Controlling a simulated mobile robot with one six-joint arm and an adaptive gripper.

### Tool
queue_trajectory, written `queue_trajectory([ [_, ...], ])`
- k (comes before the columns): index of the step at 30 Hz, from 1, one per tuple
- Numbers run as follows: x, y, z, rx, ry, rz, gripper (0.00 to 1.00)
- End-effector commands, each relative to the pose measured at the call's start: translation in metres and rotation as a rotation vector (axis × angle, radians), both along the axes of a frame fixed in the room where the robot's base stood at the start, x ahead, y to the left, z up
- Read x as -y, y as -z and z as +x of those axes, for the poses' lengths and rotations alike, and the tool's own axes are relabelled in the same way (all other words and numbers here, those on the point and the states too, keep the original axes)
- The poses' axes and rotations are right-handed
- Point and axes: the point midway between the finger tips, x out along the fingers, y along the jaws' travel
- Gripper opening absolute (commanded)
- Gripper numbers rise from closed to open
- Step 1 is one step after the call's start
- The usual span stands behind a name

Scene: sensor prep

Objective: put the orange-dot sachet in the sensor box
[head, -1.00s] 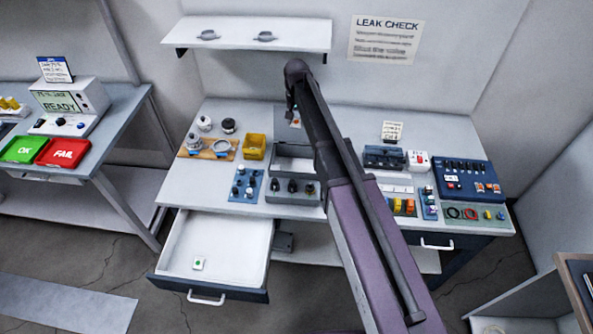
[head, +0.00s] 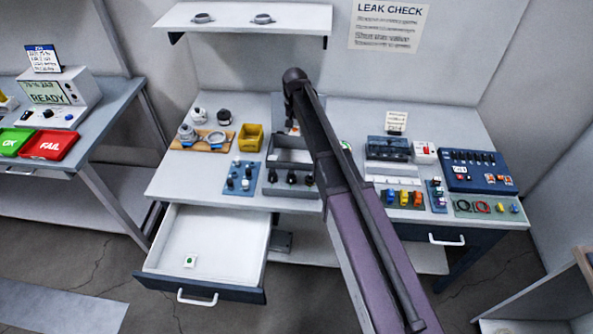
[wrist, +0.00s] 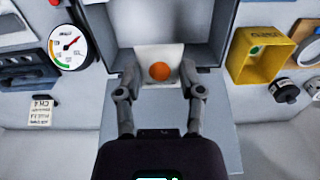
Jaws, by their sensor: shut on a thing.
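The orange-dot sachet (wrist: 160,72) is a pale square with an orange dot. In the wrist view my gripper (wrist: 160,93) is shut on it, one finger at each side. The grey sensor box (wrist: 165,20) is open, and the sachet shows against its near wall in that view. I cannot tell whether the sachet is over the rim or inside. In the head view the box (head: 290,141) stands mid-bench, its right side hidden by my arm.
A yellow bin (head: 250,137) stands left of the box, and a pressure gauge (wrist: 70,47) lies on its other side. An open white drawer (head: 215,240) holds a green-dot sachet (head: 190,261). Black-knobbed parts (head: 290,178) sit just in front of the box. A shelf (head: 250,18) hangs above.

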Motion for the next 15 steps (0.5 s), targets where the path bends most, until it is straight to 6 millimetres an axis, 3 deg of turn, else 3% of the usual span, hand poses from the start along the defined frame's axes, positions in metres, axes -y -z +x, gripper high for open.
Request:
queue_trajectory([
  [1,0.000,0.017,0.000,0.000,-0.003,0.000,0.27],
  [6,0.000,0.038,0.000,0.000,-0.015,0.000,0.27],
  [15,0.001,0.052,0.001,0.000,-0.025,-0.001,0.27],
])
